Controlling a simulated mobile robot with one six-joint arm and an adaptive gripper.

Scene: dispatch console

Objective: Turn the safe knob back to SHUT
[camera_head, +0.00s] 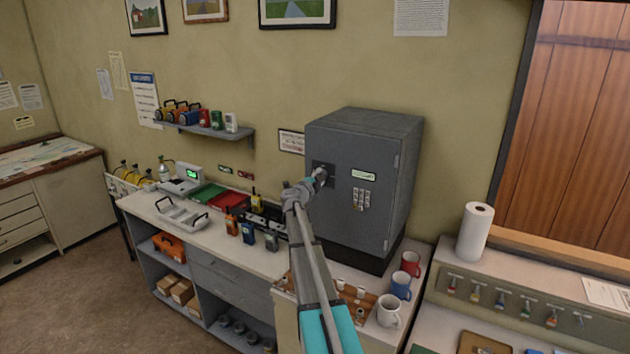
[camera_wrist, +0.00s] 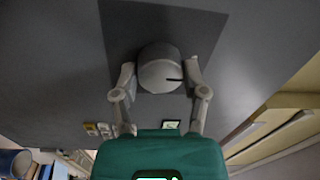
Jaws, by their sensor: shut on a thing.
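The grey safe (camera_head: 348,200) stands at the right end of the counter against the wall, its door closed as far as I can see. In the head view my gripper (camera_head: 318,176) is at the knob on the upper left of the safe door and mostly hides it. In the wrist view the round grey knob (camera_wrist: 160,68) sits on a dark square plate (camera_wrist: 125,25), with a dark mark on its right side. My gripper (camera_wrist: 160,80) also shows there, its two fingers shut on the knob from left and right. The knob's lettering cannot be read.
A small label (camera_head: 363,175) and several number dials (camera_head: 361,199) are on the safe door. Red, blue and white mugs (camera_head: 389,310) stand in front of the safe. Radios (camera_head: 248,232) and trays (camera_head: 182,214) stand on the counter to the left.

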